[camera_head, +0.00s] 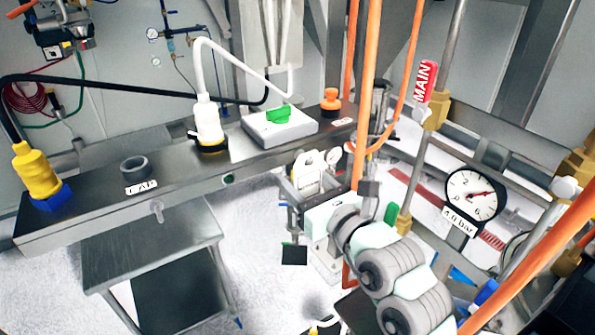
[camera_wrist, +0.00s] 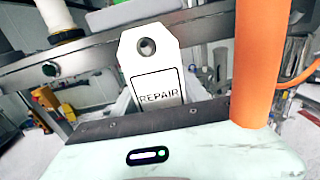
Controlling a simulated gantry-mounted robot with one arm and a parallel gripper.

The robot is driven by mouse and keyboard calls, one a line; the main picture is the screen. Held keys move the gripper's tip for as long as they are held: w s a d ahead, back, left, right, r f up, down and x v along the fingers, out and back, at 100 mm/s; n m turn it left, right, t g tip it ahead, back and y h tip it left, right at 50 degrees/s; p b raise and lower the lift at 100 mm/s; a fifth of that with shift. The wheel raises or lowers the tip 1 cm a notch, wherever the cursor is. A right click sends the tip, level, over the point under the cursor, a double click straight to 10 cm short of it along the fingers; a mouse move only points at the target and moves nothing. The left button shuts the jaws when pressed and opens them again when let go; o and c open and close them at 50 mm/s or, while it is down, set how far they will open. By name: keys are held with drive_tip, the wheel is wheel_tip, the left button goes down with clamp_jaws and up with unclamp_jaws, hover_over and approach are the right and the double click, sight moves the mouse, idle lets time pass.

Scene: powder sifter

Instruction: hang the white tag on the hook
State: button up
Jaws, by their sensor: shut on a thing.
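The white tag (camera_wrist: 155,71) stands up from my gripper (camera_wrist: 158,116) in the wrist view. It reads REPAIR and has a round hole near its top end, which is free. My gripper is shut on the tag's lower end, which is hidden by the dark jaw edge. In the head view, a small hook-like fitting (camera_head: 157,211) hangs on the front face of the steel shelf, left of my arm. In the wrist view, a small round fitting (camera_wrist: 50,69) shows on the steel bar, left of the tag and apart from it. I cannot tell whether they are the same.
The steel shelf (camera_head: 95,205) carries a yellow-and-blue fitting (camera_head: 36,175), a white bottle (camera_head: 208,122) and a grey box (camera_head: 270,132). An orange pipe (camera_wrist: 260,65) stands close on the right. A pressure gauge (camera_head: 471,194) is farther right. A lower table (camera_head: 150,250) stands below the shelf.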

sight(310, 190)
drive_tip(key=shift+w+a, duration=0.25)
drive_tip(key=shift+w, duration=0.15)
drive_tip(key=shift+s+f+p, duration=0.1)
drive_tip(key=shift+p, duration=0.35)
drive_tip(key=shift+f, duration=0.1)
drive_tip(key=shift+f, duration=0.15)
drive_tip(key=o, duration=1.3)
drive_tip(key=shift+d, duration=0.1)
drive_tip(key=b+v, duration=0.3)
drive_tip(key=v, duration=0.6)
drive_tip(key=shift+s+d+b, duration=0.1)
drive_tip(key=shift+d+b, duration=0.05)
drive_tip(key=shift+b, duration=0.25)
drive_tip(key=shift+s+d, duration=0.3)
drive_tip(key=shift+s, duration=0.35)
